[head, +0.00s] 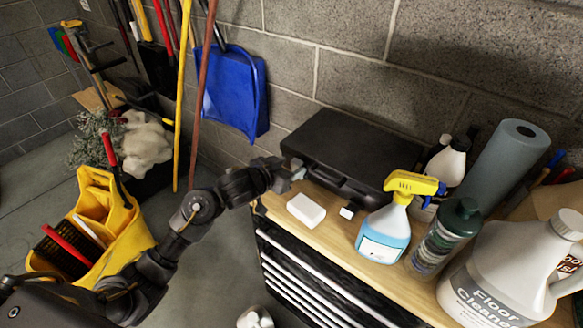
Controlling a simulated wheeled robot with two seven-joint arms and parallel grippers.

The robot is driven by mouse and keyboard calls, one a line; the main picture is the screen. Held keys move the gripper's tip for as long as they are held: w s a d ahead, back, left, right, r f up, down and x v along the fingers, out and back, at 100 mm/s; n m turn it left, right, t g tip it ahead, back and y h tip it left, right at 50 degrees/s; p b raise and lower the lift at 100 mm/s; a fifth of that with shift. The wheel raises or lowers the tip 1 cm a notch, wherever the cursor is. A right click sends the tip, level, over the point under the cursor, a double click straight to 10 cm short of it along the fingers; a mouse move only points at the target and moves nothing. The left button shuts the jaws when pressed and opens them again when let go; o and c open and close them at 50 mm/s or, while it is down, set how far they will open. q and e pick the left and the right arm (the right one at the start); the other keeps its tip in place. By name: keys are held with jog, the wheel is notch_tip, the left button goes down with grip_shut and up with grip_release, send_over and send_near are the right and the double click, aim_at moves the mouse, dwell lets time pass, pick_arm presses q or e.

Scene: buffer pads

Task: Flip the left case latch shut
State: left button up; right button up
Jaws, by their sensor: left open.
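The black case (352,148) lies closed on the wooden bench top, against the block wall. Its handle (340,188) is on the front side facing me. My left gripper (298,172) is at the case's front left corner, with its fingers open. The fingers are small in the view, and I cannot tell whether they touch the case. The left latch is not clearly visible; the gripper is close to that part of the front. I cannot tell how the latch stands. My right gripper is not in view.
A white block (306,210) and a small white piece (348,212) lie before the case. A yellow-topped spray bottle (385,230), a green bottle (448,235) and a floor cleaner jug (505,275) crowd the right. A yellow mop bucket (110,245) stands on the floor at left.

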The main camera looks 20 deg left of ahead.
pick_arm(q)
jog(key=shift+w+d+f, duration=0.25)
jog(key=shift+w, duration=0.4)
jog(key=c, duration=1)
jog(key=p, duration=0.4)
jog(key=w+r+g+p, duration=0.1)
jog(key=p, duration=0.3)
jog(key=shift+d+r+g+y, duration=0.15)
jog(key=shift+d+g+y, duration=0.05)
jog(key=shift+g+y, duration=0.1)
jog(key=shift+w+f+g+p, duration=0.15)
jog(key=shift+f+g+p, duration=0.15)
jog(key=shift+p, duration=0.3)
